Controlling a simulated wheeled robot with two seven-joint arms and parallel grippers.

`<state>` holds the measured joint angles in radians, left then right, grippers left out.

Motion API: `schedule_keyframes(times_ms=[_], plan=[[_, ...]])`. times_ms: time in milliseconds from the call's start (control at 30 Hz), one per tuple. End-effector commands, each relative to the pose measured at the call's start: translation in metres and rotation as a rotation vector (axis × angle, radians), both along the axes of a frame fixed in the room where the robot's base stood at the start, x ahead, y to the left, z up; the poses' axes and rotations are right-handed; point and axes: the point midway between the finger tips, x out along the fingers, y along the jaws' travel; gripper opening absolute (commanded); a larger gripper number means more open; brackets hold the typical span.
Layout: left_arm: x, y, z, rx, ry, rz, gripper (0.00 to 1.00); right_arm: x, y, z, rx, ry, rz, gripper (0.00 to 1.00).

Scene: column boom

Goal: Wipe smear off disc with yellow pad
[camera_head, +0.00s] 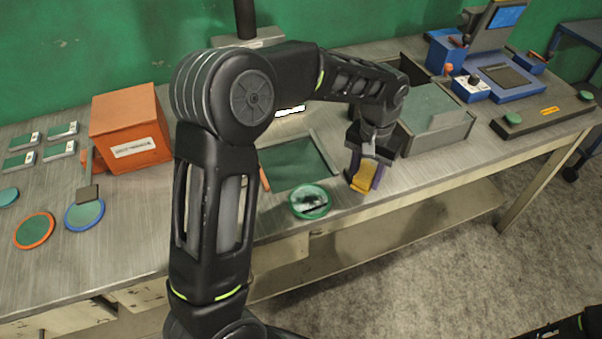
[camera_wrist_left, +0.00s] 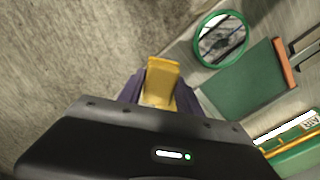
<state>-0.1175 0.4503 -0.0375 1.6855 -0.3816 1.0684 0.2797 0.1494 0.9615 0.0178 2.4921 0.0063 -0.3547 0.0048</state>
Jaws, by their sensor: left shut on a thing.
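My left gripper (camera_head: 364,172) is shut on the yellow pad (camera_head: 363,178). The pad also shows between the purple fingers in the left wrist view (camera_wrist_left: 161,82). The gripper holds it near the bench's front edge, to the right of the disc; whether it touches the bench I cannot tell. The disc (camera_head: 310,202) has a green rim and lies near the front edge, with a dark and whitish smear (camera_head: 313,207) on its face. The disc and smear also show at the upper right in the left wrist view (camera_wrist_left: 221,39). My right gripper is not in view.
A green mat (camera_head: 295,165) lies behind the disc. An orange box (camera_head: 130,127), an orange-rimmed disc (camera_head: 35,231) and a blue-rimmed disc (camera_head: 84,215) are at the left. A grey box (camera_head: 437,120) and a blue device (camera_head: 505,83) stand to the right. Bench (camera_head: 450,165) between is partly clear.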

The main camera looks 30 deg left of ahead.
Motion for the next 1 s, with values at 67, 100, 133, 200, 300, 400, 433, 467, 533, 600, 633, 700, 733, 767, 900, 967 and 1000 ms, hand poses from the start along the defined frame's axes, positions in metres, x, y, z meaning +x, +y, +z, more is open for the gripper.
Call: schedule_keyframes(times_ms=[67, 100, 133, 200, 300, 400, 433, 467, 533, 600, 633, 700, 733, 767, 900, 967, 1000], plan=[[-0.001, 0.003, 0.001, 0.0, 0.0, 0.004, 0.09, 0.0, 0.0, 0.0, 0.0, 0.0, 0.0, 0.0], [-0.003, 0.007, 0.001, 0.0, -0.001, 0.009, 0.09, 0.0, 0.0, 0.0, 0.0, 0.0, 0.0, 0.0], [-0.005, 0.011, 0.003, -0.001, -0.002, 0.014, 0.09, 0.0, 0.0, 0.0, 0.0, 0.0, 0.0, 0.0], [-0.014, 0.026, 0.005, -0.002, -0.001, 0.034, 0.09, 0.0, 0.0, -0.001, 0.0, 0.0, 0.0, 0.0], [-0.033, 0.054, 0.01, -0.003, -0.002, 0.072, 0.09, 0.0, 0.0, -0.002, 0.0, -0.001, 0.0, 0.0], [-0.058, 0.084, 0.014, -0.003, -0.002, 0.115, 0.09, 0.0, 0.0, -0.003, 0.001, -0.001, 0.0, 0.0], [-0.067, 0.092, 0.015, -0.002, -0.001, 0.128, 0.09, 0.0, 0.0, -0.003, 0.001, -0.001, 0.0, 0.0], [-0.074, 0.099, 0.016, -0.002, -0.001, 0.138, 0.09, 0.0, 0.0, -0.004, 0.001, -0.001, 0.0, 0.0], [-0.089, 0.112, 0.017, -0.001, -0.001, 0.16, 0.09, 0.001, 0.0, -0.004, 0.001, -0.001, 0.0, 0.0], [-0.099, 0.12, 0.018, -0.001, -0.001, 0.174, 0.09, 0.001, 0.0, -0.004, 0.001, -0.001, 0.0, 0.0], [-0.102, 0.122, 0.018, 0.0, -0.002, 0.177, 0.09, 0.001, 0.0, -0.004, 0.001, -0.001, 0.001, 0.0], [-0.105, 0.123, 0.018, 0.0, 0.0, 0.179, 0.09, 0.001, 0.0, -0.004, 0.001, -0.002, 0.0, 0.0], [-0.105, 0.123, 0.018, 0.0, 0.0, 0.179, 0.09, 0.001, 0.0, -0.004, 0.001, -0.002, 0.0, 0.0], [-0.105, 0.123, 0.018, 0.0, 0.0, 0.179, 0.09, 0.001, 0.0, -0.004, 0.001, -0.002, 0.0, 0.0], [-0.105, 0.123, 0.018, 0.0, 0.0, 0.178, 0.09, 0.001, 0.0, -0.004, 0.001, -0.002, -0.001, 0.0], [-0.104, 0.123, 0.018, 0.0, 0.0, 0.178, 0.09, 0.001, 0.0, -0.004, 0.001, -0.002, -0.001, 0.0], [-0.104, 0.123, 0.017, 0.0, 0.0, 0.178, 0.09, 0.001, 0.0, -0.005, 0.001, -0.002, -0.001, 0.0]])
